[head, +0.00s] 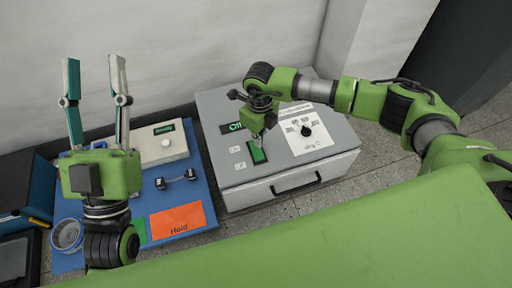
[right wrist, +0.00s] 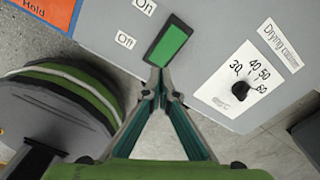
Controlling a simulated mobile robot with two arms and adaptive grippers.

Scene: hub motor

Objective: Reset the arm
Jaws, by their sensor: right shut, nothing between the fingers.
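My right gripper (head: 262,132) is shut and empty, just above the grey drying machine (head: 235,190). In the right wrist view its fingertips (right wrist: 160,78) meet close to the lower end of the green rocker switch (right wrist: 168,45), which lies between its labels and the dial sheet. I cannot tell whether they touch it. The switch also shows in the head view (head: 257,152). A black dial (right wrist: 240,90) sits on the white sheet to the right. My left gripper (head: 93,78) is open and empty, fingers pointing up, at the left.
A blue mat (head: 195,232) holds a white box with a display (head: 162,145), a small dark metal part (head: 175,180), an orange "Hold" card (head: 178,220) and a round container (head: 67,235). A dark blue bin (head: 25,190) stands at the far left. A wall runs behind.

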